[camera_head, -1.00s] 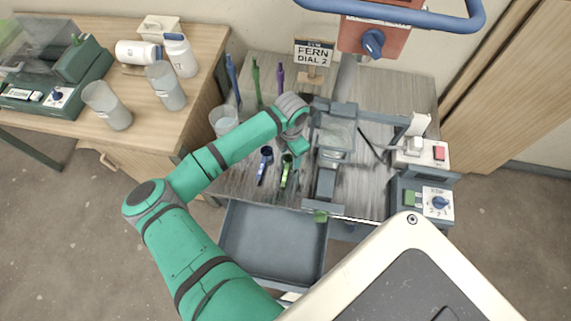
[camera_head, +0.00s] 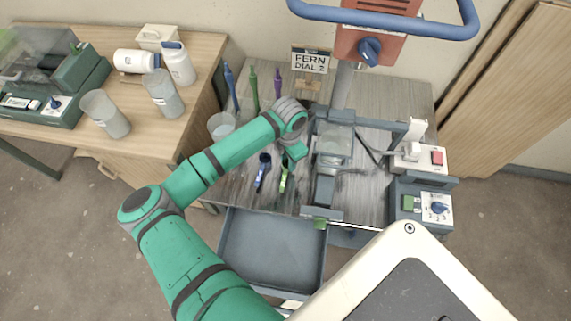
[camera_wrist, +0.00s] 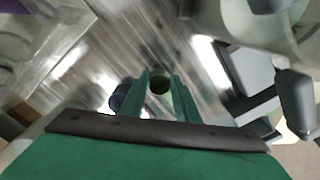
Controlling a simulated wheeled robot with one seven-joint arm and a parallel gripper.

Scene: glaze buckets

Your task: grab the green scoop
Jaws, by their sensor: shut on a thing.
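The green scoop (camera_head: 284,181) is at the front of the grey wooden bench top, just below my gripper (camera_head: 290,162) in the head view. In the wrist view, the green scoop (camera_wrist: 159,84) sits between the two green fingers of my gripper (camera_wrist: 160,92), with its round cup facing the camera. The fingers are shut on it. Whether the scoop still touches the bench top cannot be told. My wrist hides part of the scoop in the head view.
A blue scoop (camera_head: 263,171) lies just left of the green one. A grey press-like machine (camera_head: 332,150) stands close on the right. An open grey drawer (camera_head: 272,252) juts out in front.

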